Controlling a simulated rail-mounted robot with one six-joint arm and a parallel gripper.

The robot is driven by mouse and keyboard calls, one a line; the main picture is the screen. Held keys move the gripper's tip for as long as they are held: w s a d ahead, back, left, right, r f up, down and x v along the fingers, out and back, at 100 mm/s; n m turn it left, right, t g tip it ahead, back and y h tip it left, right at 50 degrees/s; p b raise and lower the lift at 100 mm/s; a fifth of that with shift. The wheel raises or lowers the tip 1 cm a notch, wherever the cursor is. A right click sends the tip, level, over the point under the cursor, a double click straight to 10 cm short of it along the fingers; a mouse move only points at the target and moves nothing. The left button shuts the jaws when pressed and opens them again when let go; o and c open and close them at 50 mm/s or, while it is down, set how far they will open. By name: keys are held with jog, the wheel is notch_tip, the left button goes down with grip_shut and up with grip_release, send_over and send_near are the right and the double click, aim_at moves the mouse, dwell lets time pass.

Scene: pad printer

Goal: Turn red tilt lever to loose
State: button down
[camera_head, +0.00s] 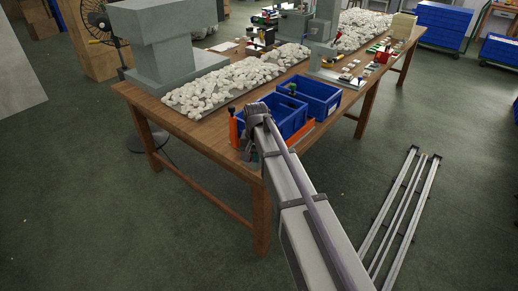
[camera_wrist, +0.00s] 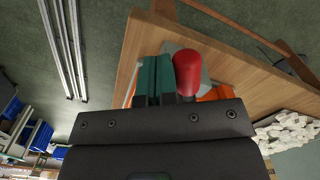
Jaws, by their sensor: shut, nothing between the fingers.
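The red lever (camera_wrist: 187,72) shows in the wrist view as a rounded red knob. My gripper (camera_wrist: 153,66) appears there as two teal fingers lying together, shut and empty. They are just left of the red knob in the picture; I cannot tell whether they touch it. The lever's base is hidden behind the dark gripper body. In the head view my gripper is mostly hidden by my arm at the near edge of the wooden table, and I cannot make out the red lever there.
An orange upright (camera_head: 234,131) stands beside my wrist at the table edge. Two blue bins, including one (camera_head: 322,98), sit close by on the wooden table (camera_head: 196,130). White pieces (camera_head: 205,92) lie piled behind. Metal rails (camera_head: 400,215) lie on the clear floor at right.

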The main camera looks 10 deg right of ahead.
notch_tip(320, 180, up, 6)
jog(key=p, duration=0.6)
jog(key=shift+s, duration=0.35)
dwell(0.4)
jog(key=shift+a, duration=0.1)
jog(key=s+r+n+p, duration=0.1)
jog(key=s+n, duration=0.3)
jog(key=s, duration=1.7)
jog(key=shift+d+r, duration=0.15)
jog(key=shift+d, duration=0.15)
